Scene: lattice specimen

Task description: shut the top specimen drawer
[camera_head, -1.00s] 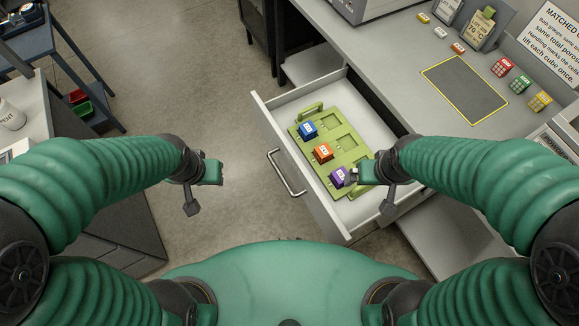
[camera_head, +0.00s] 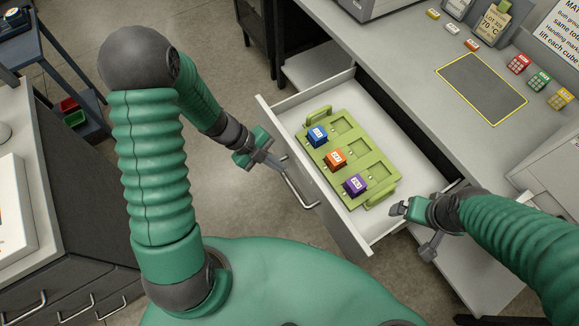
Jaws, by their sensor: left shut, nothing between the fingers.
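The white top specimen drawer (camera_head: 335,215) stands pulled out from the grey bench, its front panel facing left. Its metal bar handle (camera_head: 300,187) is on the front panel. Inside lies a green tray (camera_head: 376,168) holding a blue cube (camera_head: 317,137), an orange cube (camera_head: 335,160) and a purple cube (camera_head: 354,185). My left gripper (camera_head: 272,160) is shut and empty, just outside the front panel near the handle's upper end; I cannot tell whether it touches. My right gripper (camera_head: 397,209) is by the drawer's near side, right of the tray; its fingers are too small to judge.
The bench top (camera_head: 420,60) carries a dark mat with a yellow border (camera_head: 482,88), several small cubes and signs. A cabinet (camera_head: 75,255) stands at left, with a blue cart (camera_head: 70,75) behind it. Clear floor lies left of the drawer.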

